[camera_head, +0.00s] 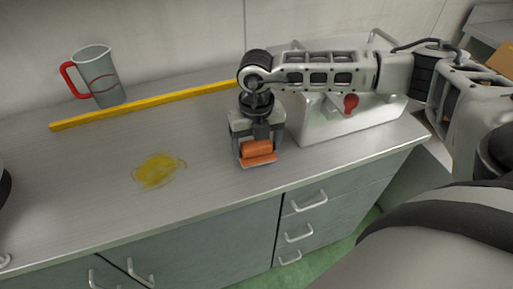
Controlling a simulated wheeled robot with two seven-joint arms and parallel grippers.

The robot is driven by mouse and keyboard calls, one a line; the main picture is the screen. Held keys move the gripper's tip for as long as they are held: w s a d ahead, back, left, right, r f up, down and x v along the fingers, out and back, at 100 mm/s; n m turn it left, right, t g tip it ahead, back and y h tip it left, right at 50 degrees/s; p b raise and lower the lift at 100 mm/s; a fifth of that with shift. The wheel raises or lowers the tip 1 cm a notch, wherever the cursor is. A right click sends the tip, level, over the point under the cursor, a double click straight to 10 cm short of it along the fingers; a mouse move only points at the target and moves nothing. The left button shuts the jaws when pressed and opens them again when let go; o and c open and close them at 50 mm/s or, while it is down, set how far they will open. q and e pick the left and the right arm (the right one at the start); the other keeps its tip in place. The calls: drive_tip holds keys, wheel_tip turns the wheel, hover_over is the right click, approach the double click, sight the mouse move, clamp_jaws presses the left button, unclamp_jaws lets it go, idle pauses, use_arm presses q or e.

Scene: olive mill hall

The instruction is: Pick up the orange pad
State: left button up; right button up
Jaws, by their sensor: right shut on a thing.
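The orange pad (257,150) is at the middle of the metal counter, near its front edge. My right gripper (257,147) points down and is shut on the orange pad, with its fingers on either side. I cannot tell whether the pad touches the counter. My left gripper is not in view.
A yellow oily patch (158,170) lies on the counter (90,205) left of my gripper. A yellow bar (150,108) lies along the back. A grey jug with a red handle (97,77) stands at the back left. A white box with a red knob (330,125) stands behind my right arm.

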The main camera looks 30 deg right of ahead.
drive_tip(key=s+a+r+b, duration=0.3)
drive_tip(key=s+a+r, duration=0.4)
drive_tip(key=s+r, duration=0.4)
drive_tip(key=shift+s+r, duration=0.35)
drive_tip(key=shift+s, duration=0.15)
drive_tip(key=shift+a, duration=0.1)
